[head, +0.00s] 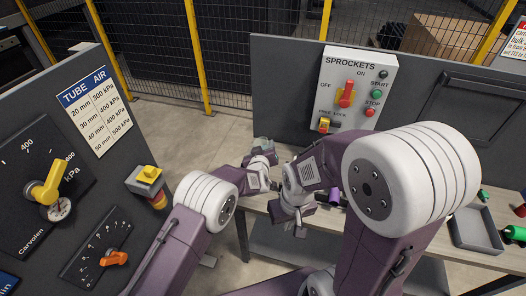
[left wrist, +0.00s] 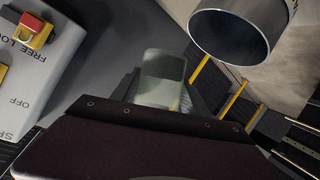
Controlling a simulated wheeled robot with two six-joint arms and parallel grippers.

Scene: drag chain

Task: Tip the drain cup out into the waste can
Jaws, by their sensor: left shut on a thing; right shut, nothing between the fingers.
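The drain cup is a small translucent grey-green cup (left wrist: 163,78) between my left gripper's fingers in the left wrist view. My left gripper (head: 262,150) is shut on it beside the table's left end; the cup (head: 262,142) shows only small in the head view. A metal cylinder with an open round mouth (left wrist: 232,32), apparently the waste can, is close to the cup in the left wrist view, apart from it in the picture. I cannot make it out in the head view. My right gripper (head: 300,231) is shut and empty, pointing down near the table's front edge.
The sprockets panel (head: 355,88) stands behind the table (head: 265,205). A purple cylinder (head: 335,196) is on the table near my right arm. A grey tray (head: 476,230) and a green spool (head: 515,233) are at the right. A gauge cabinet (head: 70,170) stands left.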

